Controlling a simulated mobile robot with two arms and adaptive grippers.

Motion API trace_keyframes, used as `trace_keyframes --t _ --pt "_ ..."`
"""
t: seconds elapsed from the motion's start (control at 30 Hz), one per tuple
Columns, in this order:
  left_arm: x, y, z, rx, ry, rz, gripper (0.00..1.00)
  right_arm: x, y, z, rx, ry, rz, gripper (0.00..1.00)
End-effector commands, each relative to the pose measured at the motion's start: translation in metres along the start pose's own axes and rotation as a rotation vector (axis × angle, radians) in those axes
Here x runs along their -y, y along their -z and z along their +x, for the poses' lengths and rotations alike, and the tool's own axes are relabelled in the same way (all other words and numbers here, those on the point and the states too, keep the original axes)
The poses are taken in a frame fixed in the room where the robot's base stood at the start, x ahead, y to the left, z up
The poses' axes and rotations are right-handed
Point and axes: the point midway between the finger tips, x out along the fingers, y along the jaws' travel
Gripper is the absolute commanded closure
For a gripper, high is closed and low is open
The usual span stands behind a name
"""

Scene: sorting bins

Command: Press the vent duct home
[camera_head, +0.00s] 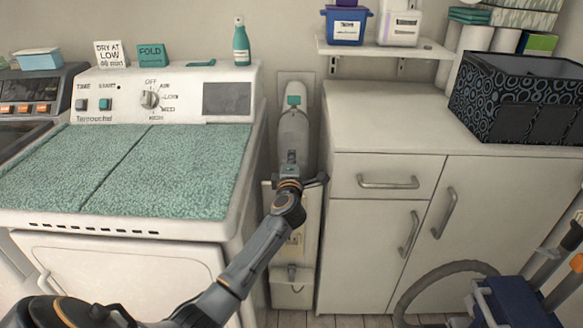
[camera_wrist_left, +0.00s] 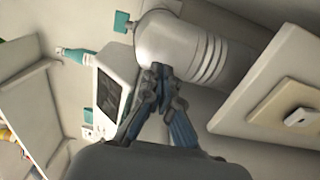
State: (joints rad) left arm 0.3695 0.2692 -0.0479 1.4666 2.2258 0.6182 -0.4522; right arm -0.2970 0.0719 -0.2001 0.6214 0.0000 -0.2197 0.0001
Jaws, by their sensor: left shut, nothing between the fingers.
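The vent duct (camera_head: 293,130) is a pale grey, rounded tube standing in the narrow gap between the dryer and the cabinet, against the back wall. A teal tab (camera_head: 293,100) shows near its top. In the left wrist view the duct (camera_wrist_left: 180,48) is a thick pale cylinder with ribs at its right end. My left gripper (camera_head: 290,168) is in front of the duct's lower part, with its fingers shut and empty. In the left wrist view its closed fingertips (camera_wrist_left: 158,74) overlap the duct's edge; I cannot tell whether they touch. The duct's far end is hidden. My right gripper is not in view.
The white dryer (camera_head: 226,205) with a teal mat on top borders the gap on the left. The cabinet (camera_head: 375,245) borders it on the right. A pale panel (camera_head: 310,240) stands below the duct. A shelf (camera_head: 380,47) hangs at upper right. A vacuum (camera_head: 515,300) stands at lower right.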

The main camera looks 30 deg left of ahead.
Motion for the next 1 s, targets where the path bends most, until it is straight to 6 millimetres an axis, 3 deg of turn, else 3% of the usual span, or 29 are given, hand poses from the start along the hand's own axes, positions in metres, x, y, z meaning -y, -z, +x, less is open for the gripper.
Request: trace_keyframes --t 1.0 --pt "0.000 0.000 0.020 0.000 0.000 0.001 1.00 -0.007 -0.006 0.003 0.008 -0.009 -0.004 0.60"
